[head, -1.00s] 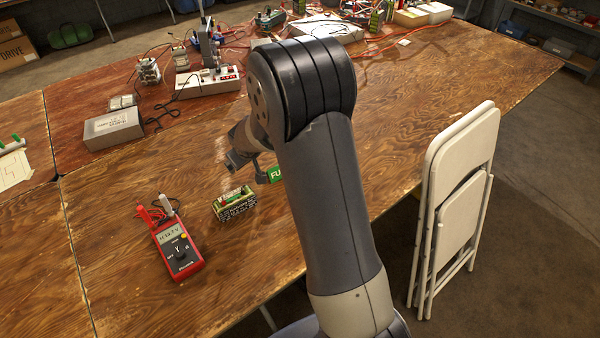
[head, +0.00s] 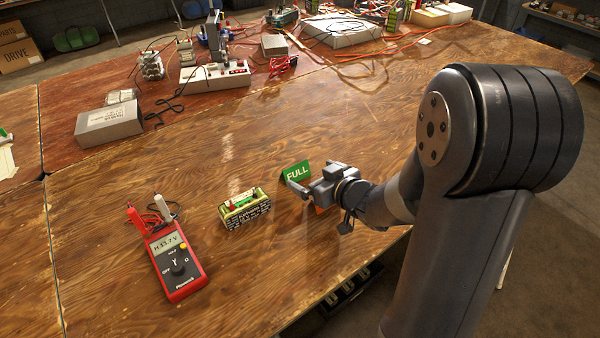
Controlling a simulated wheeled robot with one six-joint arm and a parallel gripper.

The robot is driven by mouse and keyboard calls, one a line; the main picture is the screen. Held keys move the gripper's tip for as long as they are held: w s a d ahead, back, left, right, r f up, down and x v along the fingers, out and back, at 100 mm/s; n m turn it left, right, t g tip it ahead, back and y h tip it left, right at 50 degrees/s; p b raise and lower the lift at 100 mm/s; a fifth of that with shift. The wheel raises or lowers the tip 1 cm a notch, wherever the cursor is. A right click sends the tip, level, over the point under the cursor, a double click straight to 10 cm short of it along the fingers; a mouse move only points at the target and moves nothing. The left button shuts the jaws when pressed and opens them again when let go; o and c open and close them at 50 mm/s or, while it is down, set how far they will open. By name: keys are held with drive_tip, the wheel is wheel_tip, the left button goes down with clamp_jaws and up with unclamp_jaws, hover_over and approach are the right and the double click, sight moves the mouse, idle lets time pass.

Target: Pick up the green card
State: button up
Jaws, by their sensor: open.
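The green card (head: 296,174) reads "FULL" in white and stands propped up on the wooden table, right of the battery pack. My gripper (head: 298,187) is open, low over the table just in front and to the right of the card. One finger shows close to the card's lower edge; I cannot tell if it touches. The other finger is hard to make out. A small orange thing (head: 322,209) shows under my gripper, mostly hidden.
A battery pack (head: 246,211) with a green top sits left of the card. A red multimeter (head: 175,265) lies further left. A grey box (head: 109,126), a power strip (head: 214,76) and wires are behind. The table between is clear.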

sight(296, 165)
drive_tip(key=b+x, duration=0.1)
drive_tip(key=x, duration=0.6)
drive_tip(key=shift+w+f, duration=0.3)
drive_tip(key=shift+w, duration=0.1)
drive_tip(key=c, duration=1)
